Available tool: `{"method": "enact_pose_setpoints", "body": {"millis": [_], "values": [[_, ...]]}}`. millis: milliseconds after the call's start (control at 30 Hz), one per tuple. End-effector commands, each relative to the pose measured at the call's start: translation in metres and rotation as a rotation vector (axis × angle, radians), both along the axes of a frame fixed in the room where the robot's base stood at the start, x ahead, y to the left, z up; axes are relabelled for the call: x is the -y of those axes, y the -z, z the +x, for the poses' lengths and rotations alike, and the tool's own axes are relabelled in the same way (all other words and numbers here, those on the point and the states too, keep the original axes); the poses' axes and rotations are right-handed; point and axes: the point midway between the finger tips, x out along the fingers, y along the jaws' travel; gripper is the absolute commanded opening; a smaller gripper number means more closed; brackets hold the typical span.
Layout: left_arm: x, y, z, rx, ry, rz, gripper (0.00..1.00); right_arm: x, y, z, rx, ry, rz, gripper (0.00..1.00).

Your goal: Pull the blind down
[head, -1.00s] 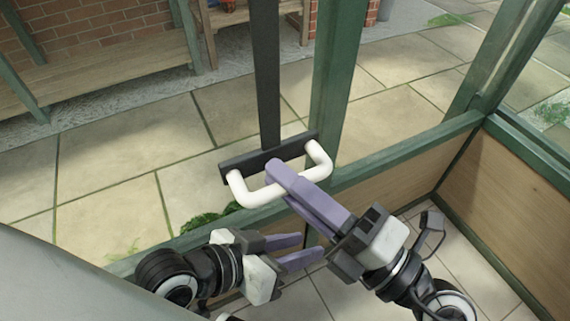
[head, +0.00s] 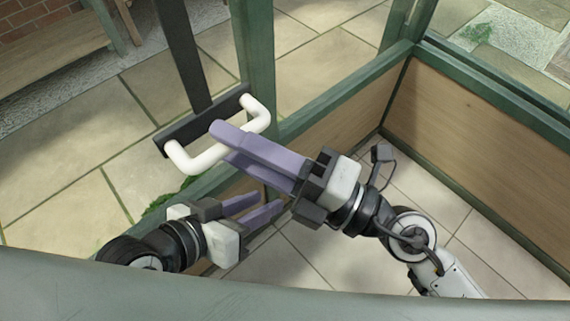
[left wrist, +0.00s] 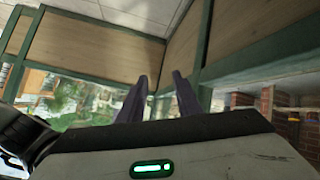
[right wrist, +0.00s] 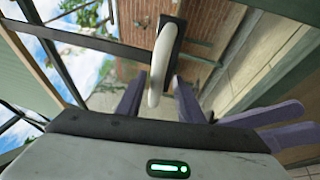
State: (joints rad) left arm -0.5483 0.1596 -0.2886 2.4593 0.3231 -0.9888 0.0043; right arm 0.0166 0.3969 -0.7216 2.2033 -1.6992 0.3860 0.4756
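The blind's white U-shaped handle (head: 203,160) is fixed to a dark crossbar (head: 185,133) at the lower end of a dark vertical strip (head: 183,55). My right gripper (head: 222,143) is at the handle's middle, one finger passing over the bar. In the right wrist view the handle (right wrist: 158,65) lies between the two fingertips (right wrist: 160,78), with gaps beside it, so the gripper looks open around it. My left gripper (head: 271,206) is open and empty, below and right of the handle. The left wrist view shows nothing between its fingers (left wrist: 160,80).
A green sill (head: 330,95) above wooden panels (head: 350,125) runs behind both grippers. The tiled floor (head: 310,250) is clear. A wooden bench (head: 50,55) stands outside.

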Motion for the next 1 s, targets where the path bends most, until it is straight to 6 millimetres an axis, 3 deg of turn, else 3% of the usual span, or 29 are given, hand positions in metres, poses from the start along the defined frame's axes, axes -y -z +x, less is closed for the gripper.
{"method": "enact_pose_setpoints", "body": {"millis": [200,300,500,1000], "values": [[0.003,-0.004,0.001,0.019,0.0,-0.028,0.31,0.039,0.011,-0.015,-0.004,-0.001,-0.006,0.34],[0.003,-0.012,0.001,0.031,0.0,-0.032,0.31,0.053,0.012,-0.019,-0.008,0.002,-0.006,0.34],[0.003,-0.011,0.001,0.028,0.0,-0.028,0.31,0.076,0.016,-0.028,-0.006,0.0,-0.005,0.34],[0.003,-0.007,0.001,0.021,0.0,-0.025,0.31,0.085,0.017,-0.031,-0.001,-0.001,-0.003,0.34]]}}
